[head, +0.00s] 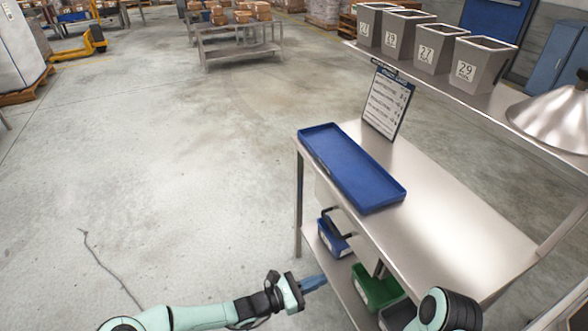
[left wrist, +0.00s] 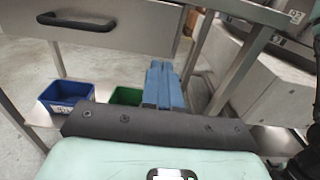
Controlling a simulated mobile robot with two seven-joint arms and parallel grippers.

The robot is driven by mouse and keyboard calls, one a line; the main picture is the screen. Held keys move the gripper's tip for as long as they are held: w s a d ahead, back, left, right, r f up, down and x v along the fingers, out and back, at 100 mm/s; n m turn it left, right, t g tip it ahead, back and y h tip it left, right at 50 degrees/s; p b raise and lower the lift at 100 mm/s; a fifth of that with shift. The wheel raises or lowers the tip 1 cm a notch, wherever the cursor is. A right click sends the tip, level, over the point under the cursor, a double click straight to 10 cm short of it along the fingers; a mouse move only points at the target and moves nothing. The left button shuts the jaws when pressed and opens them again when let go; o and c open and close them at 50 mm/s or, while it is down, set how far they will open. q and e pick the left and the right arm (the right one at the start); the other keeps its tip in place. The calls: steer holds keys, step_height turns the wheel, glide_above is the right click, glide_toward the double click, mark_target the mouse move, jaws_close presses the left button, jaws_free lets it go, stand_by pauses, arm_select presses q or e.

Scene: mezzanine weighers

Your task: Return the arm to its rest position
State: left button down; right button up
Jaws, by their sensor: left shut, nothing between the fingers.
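My left arm comes in from the lower left of the head view. Its gripper (head: 314,283) has blue fingers, is shut and empty, and points right, beside the front of the steel workbench (head: 440,211) and below its top. In the left wrist view the shut blue fingers (left wrist: 164,84) point toward the space under the bench drawer. A mint and black part of my other arm shows at the bottom right of the head view, but the right gripper is not seen.
A blue tray (head: 352,167) and an upright sign board (head: 388,104) stand on the bench. Blue bin (head: 335,238) and green bin (head: 376,287) sit on its lower shelf. A drawer (left wrist: 100,24) is above the left fingers. Numbered grey bins (head: 434,54) line an upper shelf. Open floor lies left.

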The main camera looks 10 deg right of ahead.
arm_select(q)
steer(key=s+a+f+m+g+y+p, duration=0.3)
steer(key=s+a+f+m+y, duration=0.1)
steer(key=s+f, duration=0.4)
steer(key=s+a+f+m+g+y+p, duration=0.2)
steer(key=s+a+f+m+g+y, duration=0.15)
steer(key=s+f, duration=0.45)
steer(key=s+a+r+m+y+p, duration=0.2)
steer(key=s+a+m+y+p, duration=0.4)
steer(key=s+a+m, duration=0.4)
steer(key=s+a, duration=0.4)
steer(key=a, duration=0.1)
steer(key=shift+s+a, duration=0.25)
steer(key=shift+a, duration=0.15)
